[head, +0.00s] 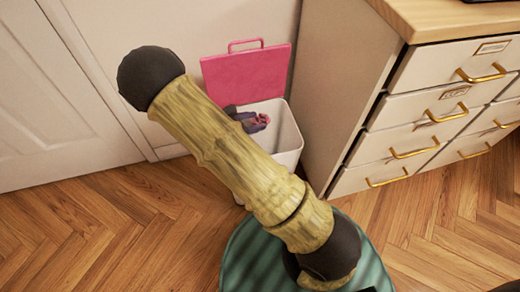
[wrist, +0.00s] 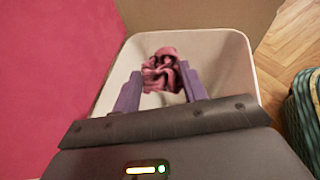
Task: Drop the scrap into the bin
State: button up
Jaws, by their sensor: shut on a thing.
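The scrap (wrist: 163,72) is a crumpled reddish-pink piece of cloth. My gripper (wrist: 160,82) has purple fingers and is shut on the scrap. In the wrist view the scrap hangs over the opening of the white bin (wrist: 240,50). In the head view the bin (head: 290,135) stands by the wall with its pink lid (head: 245,75) open and upright behind it. The scrap (head: 258,122) and the gripper (head: 248,122) show at the bin's mouth there. My arm hides the bin's left part. How deep the scrap is in the bin cannot be told.
A drawer cabinet (head: 395,110) with brass handles stands close to the right of the bin. A white panelled door (head: 60,100) is on the left. The open lid (wrist: 55,70) fills the left of the wrist view. The wooden floor (head: 120,225) is clear at left.

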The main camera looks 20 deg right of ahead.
jog(key=shift+f+b, duration=0.4)
jog(key=shift+f, duration=0.35)
jog(key=o, duration=1)
jog(key=p+v, duration=0.7)
jog(key=v, duration=1)
jog(key=shift+a+p, duration=0.25)
jog(key=shift+p, duration=0.05)
jog(key=shift+r, duration=0.1)
